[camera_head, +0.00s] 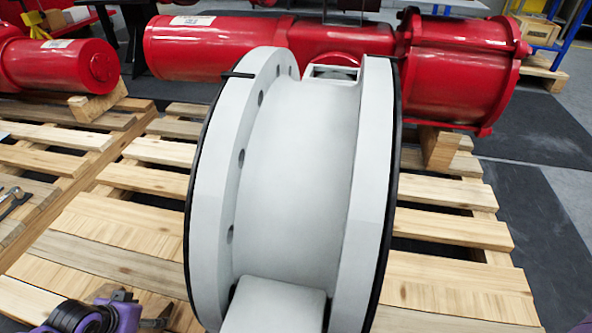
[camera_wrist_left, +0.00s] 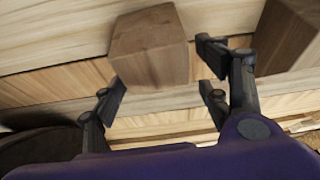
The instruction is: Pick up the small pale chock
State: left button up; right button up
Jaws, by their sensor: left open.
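A small tan wooden chock (camera_wrist_left: 150,50) lies on the pallet slats in the left wrist view, just ahead of my left gripper. My left gripper (camera_wrist_left: 162,86) is open and empty, with fingers toward either side of the chock's near end. I cannot tell whether a finger touches it. In the head view only part of my left gripper (camera_head: 105,314) shows at the bottom left edge, and this chock cannot be made out there. My right gripper is not in view.
A large white flanged valve body (camera_head: 300,170) stands on the wooden pallet (camera_head: 450,275) in the middle. Red actuators (camera_head: 240,45) lie behind, with wooden blocks (camera_head: 437,147) under them. A darker block (camera_wrist_left: 288,38) is at the right in the wrist view.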

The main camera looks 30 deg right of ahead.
pick_arm(q)
jog(key=shift+c, duration=0.2)
jog(key=c, duration=1.4)
jog(key=shift+r, duration=0.1)
